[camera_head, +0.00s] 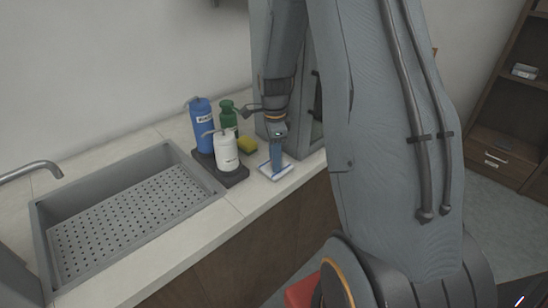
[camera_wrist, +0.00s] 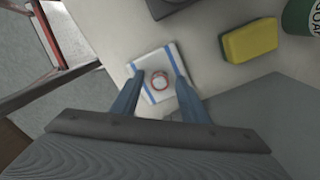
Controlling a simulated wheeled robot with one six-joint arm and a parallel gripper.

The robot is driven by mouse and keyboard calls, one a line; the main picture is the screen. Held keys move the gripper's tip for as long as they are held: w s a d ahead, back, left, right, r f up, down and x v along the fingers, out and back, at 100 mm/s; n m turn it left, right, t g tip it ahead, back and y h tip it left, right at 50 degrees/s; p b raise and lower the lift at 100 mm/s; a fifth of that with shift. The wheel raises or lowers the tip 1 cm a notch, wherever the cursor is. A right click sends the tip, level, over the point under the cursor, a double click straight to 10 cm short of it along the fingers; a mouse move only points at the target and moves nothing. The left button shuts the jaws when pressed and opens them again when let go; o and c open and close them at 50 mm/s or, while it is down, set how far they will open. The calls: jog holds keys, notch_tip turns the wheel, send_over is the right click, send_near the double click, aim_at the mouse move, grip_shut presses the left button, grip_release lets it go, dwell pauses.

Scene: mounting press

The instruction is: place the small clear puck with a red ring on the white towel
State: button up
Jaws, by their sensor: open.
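The small clear puck with a red ring (camera_wrist: 159,81) lies on the white towel in the wrist view. The white towel (camera_wrist: 150,62) has blue stripes and lies flat on the counter; in the head view the towel (camera_head: 285,174) is near the counter's front edge. My gripper (camera_wrist: 156,86) is open, with one finger on either side of the puck and a gap to it. In the head view my gripper (camera_head: 276,168) points down over the towel and hides the puck.
A yellow and green sponge (camera_head: 246,145) lies behind the towel. A dark tray (camera_head: 236,180) with blue, green and white bottles stands to the left. A grey sink (camera_head: 125,205) is further left. A grey machine stands behind my arm.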

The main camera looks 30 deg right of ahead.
notch_tip(320, 180, up, 12)
jog(key=b, duration=0.3)
jog(key=s+a+f+n, duration=0.3)
jog(key=s+a+n, duration=0.3)
jog(key=s+n, duration=0.2)
jog(key=s+a+f+n+t, duration=0.1)
jog(key=s+a+f+n, duration=0.1)
jog(key=s+a+n, duration=0.5)
jog(key=s+n, duration=0.2)
jog(key=n, duration=0.4)
jog(key=shift+f+n, duration=0.3)
jog(key=shift+f, duration=0.1)
jog(key=shift+d, duration=0.1)
